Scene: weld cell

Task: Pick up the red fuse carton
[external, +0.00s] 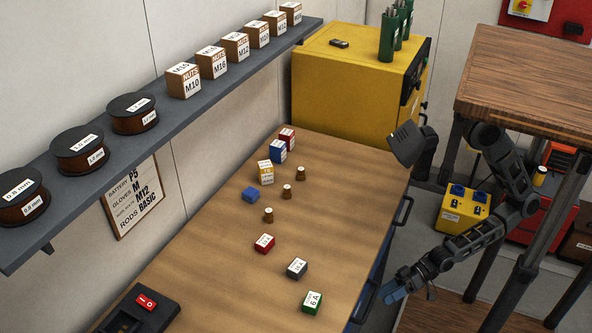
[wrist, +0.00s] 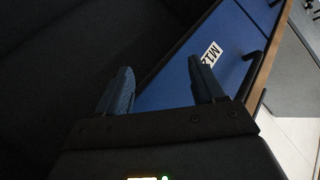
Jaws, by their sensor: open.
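A small red carton with a white label on top (external: 264,243) lies on the wooden workbench (external: 215,240), left of a dark grey carton (external: 297,268) and a green carton (external: 312,301). The lettering on the red carton is too small to read surely. My gripper (external: 392,292) is open and empty, off the right edge of the bench, apart from the cartons. In the wrist view its two fingers (wrist: 163,78) stand spread before a blue drawer front (wrist: 205,65) with a white label. The red carton is not in the wrist view.
Another red-and-white box (external: 287,138), a blue-and-white box (external: 277,151), a yellow-and-white box (external: 265,172), a blue block (external: 250,195) and several brown stoppers (external: 287,191) stand farther back. A black switch box (external: 135,312) sits front left. Drawer handles (external: 403,211) jut from the bench's right side.

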